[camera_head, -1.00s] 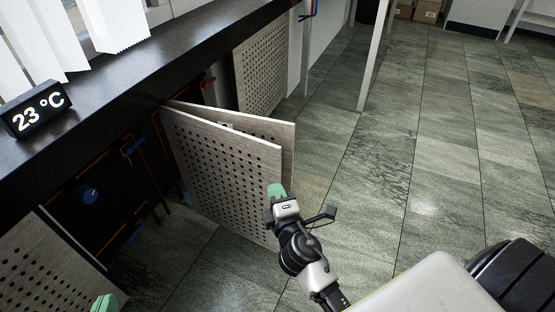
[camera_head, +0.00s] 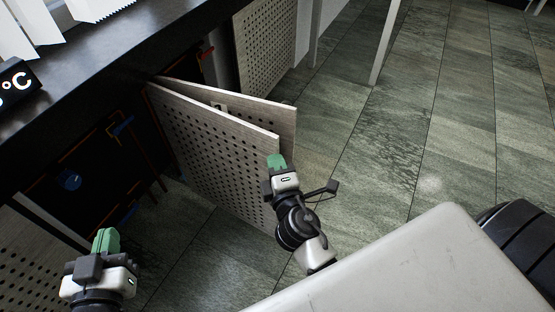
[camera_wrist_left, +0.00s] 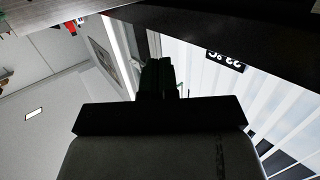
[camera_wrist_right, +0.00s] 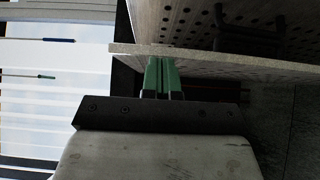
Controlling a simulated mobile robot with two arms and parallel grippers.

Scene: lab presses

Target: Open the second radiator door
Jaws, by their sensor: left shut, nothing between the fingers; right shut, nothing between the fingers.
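Two perforated wooden radiator doors stand swung out from the cabinet in the head view: a nearer door (camera_head: 215,150) and a farther one (camera_head: 280,115) just behind it. The dark cabinet opening (camera_head: 95,175) with pipes is exposed to their left. My right gripper (camera_head: 276,162) is shut and empty, its green fingertips at the free edge of the nearer door; whether they touch it is unclear. In the right wrist view the fingers (camera_wrist_right: 161,76) lie by a door edge (camera_wrist_right: 215,62). My left gripper (camera_head: 107,240) is shut and empty, low before the opening.
Another perforated door (camera_head: 25,260) is at the lower left, partly behind my left gripper. A further perforated panel (camera_head: 265,45) covers the cabinet beyond. The dark countertop (camera_head: 110,65) runs above, with a temperature display (camera_head: 18,82). The tiled floor (camera_head: 400,130) to the right is clear.

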